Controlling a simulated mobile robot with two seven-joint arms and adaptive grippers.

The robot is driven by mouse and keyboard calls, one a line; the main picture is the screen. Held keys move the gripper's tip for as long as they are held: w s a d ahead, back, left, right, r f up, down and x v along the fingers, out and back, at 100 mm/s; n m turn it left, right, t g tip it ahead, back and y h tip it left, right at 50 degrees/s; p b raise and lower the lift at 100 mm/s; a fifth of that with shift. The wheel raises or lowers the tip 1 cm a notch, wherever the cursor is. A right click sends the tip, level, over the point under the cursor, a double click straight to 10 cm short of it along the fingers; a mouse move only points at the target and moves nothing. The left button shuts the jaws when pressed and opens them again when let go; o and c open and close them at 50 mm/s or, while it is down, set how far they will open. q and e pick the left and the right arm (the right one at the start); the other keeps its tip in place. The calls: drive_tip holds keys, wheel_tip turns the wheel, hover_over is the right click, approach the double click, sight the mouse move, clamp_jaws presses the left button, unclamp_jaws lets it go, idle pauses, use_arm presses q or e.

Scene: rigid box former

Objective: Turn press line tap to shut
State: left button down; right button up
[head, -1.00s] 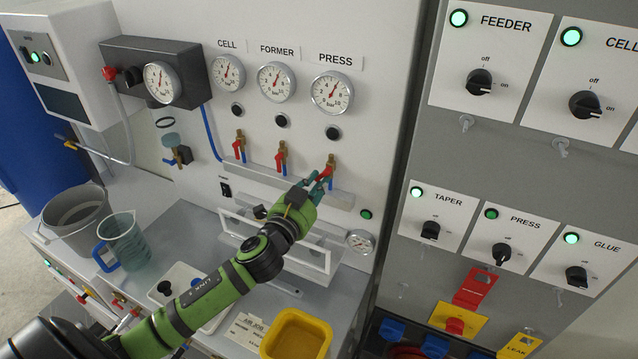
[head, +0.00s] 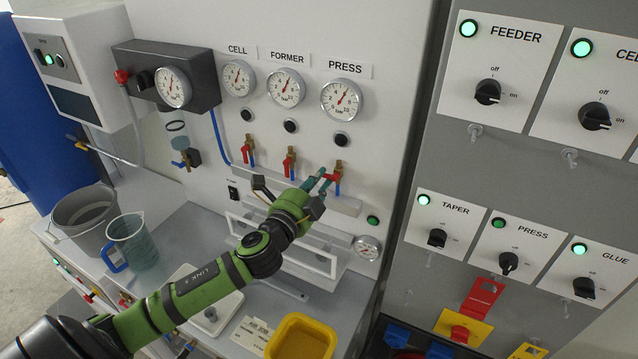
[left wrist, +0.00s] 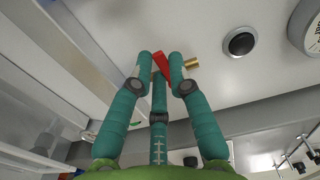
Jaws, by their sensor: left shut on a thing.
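The press line tap (head: 339,167) is a small brass valve with a red lever (head: 332,177), below the PRESS gauge (head: 341,98). My left gripper (head: 322,181), with teal fingers, is shut on this lever. In the left wrist view the red lever (left wrist: 163,66) sits between the fingertips, with the brass end (left wrist: 191,64) just right of them. The fingers partly hide the lever. My right gripper is in neither view.
The former tap (head: 290,163) and cell tap (head: 249,150) are to the left. A ledge (head: 300,198) runs below the taps, with a white frame (head: 285,254) under it. A jug (head: 132,243) and yellow tray (head: 300,318) stand on the bench. A switch panel (head: 450,160) rises at right.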

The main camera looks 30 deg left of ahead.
use_arm(q)
drive_tip(key=shift+r+m, duration=0.15)
drive_tip(key=shift+m, duration=0.35)
drive_tip(key=c, duration=1.2)
unclamp_jaws()
drive_tip(key=shift+s, duration=0.1)
drive_tip(key=s, duration=1.1)
drive_tip(key=shift+s+d, duration=0.35)
drive_tip(key=shift+s, duration=0.05)
